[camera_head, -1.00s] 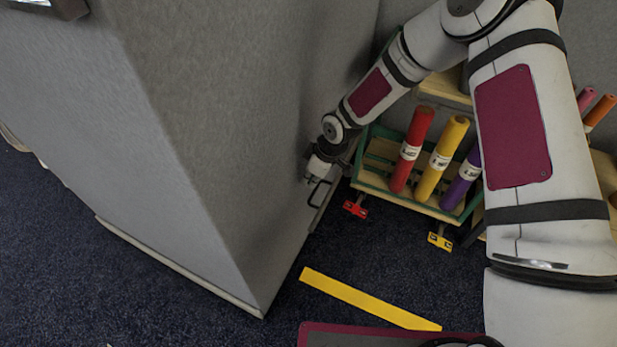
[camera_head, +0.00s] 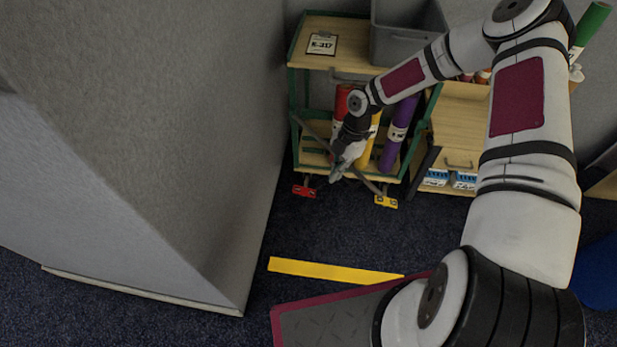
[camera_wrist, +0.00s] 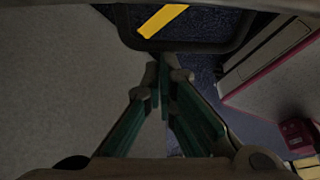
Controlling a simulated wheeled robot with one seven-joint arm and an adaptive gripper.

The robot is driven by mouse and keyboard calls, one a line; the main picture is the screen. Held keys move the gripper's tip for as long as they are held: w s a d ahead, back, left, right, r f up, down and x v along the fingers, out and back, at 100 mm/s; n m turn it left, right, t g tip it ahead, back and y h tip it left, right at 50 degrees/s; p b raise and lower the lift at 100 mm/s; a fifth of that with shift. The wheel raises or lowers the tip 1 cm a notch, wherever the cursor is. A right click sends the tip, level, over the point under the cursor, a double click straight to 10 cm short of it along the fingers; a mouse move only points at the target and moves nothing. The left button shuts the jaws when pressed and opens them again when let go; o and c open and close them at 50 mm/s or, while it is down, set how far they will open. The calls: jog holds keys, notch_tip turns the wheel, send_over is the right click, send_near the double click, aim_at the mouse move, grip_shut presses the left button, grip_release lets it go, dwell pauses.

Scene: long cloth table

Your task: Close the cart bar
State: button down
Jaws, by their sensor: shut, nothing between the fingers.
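The cart (camera_head: 304,57) has a green frame and wooden shelves and stands at top centre in the head view. A dark thin bar (camera_head: 313,132) slants down to the right across its lower front, partly hidden by my arm. My gripper (camera_head: 336,174) is in front of the lower shelf, close to the bar; I cannot tell if they touch. In the wrist view its fingers (camera_wrist: 160,70) are together and empty. A dark rounded frame (camera_wrist: 192,46) crosses the top of that view; whether it is the bar is unclear.
Red, yellow and purple tubes (camera_head: 400,120) stand in the cart. A grey bin (camera_head: 405,45) is on top. A tall grey partition (camera_head: 190,120) stands left. Red (camera_head: 304,191) and yellow (camera_head: 386,201) pedals are at the wheels. A yellow strip (camera_head: 335,271) lies on open carpet.

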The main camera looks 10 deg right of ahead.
jog(key=w+d+n+b, duration=0.2)
jog(key=w+d, duration=0.2)
jog(key=d, duration=0.6)
jog(key=shift+w+n+g+h+b, duration=0.3)
jog(key=shift+w+n+b, duration=0.05)
jog(key=shift+w+n, duration=0.05)
